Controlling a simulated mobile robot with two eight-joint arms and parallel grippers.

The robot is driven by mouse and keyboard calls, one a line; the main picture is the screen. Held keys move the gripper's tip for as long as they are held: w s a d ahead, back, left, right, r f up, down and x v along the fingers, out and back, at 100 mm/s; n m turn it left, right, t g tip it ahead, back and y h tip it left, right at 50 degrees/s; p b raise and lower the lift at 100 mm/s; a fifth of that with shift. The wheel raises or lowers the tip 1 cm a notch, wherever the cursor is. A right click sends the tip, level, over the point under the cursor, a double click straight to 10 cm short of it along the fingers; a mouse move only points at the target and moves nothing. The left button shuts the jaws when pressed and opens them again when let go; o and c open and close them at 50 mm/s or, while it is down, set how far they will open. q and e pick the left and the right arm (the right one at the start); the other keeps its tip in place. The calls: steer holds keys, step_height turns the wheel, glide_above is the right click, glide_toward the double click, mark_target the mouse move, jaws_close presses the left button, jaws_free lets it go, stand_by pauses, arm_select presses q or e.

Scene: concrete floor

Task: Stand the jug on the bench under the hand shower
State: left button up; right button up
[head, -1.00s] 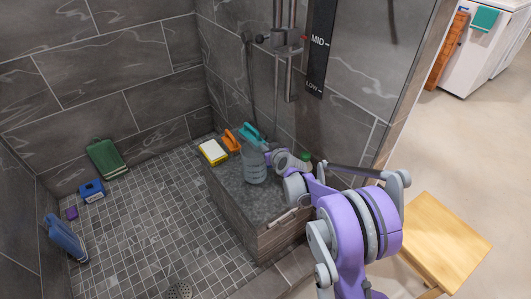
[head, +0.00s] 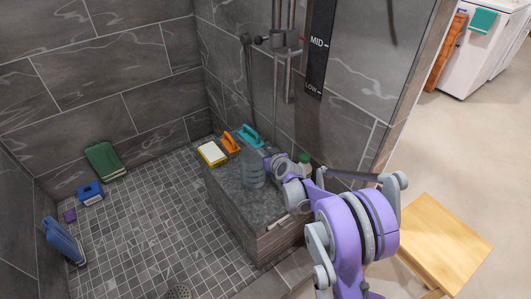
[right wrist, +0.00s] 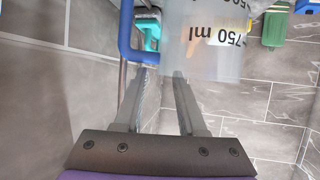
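The translucent jug (head: 252,172) stands upright at the bench's near wall side; it shows in the right wrist view (right wrist: 205,58) with volume marks and a blue handle (right wrist: 126,30). My right gripper (head: 267,162) is at the jug's upper right. In the right wrist view my right gripper's fingers (right wrist: 166,76) are close together at the jug's edge beside the handle, seemingly shut on it; the exact contact is unclear. The tiled bench (head: 240,205) lies beneath. The dark hand shower (head: 246,40) hangs on the wall above. My left gripper is out of view.
A teal-handled brush (head: 250,134), an orange-handled brush (head: 231,143) and a yellow-white sponge (head: 212,153) are on the bench behind the jug. A green-capped bottle (head: 304,163) is right of it. A wooden stool (head: 440,240) stands outside. The bench's front part is clear.

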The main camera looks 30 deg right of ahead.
steer(key=p+v, duration=0.3)
steer(key=v, duration=0.9)
steer(key=s+a+r+n+g+y, duration=0.1)
steer(key=s+a+r+g+y, duration=0.25)
steer(key=s+a, duration=0.95)
steer(key=s+a+f+g+h, duration=0.1)
steer(key=s+f+g, duration=0.1)
steer(key=s, duration=0.7)
steer(key=s+a+f+g+h, duration=0.1)
steer(key=s+a+f+g, duration=0.1)
steer(key=s, duration=0.8)
steer(key=shift+s+a+g, duration=0.2)
steer(key=shift+s+g, duration=0.15)
steer(key=shift+g, duration=0.2)
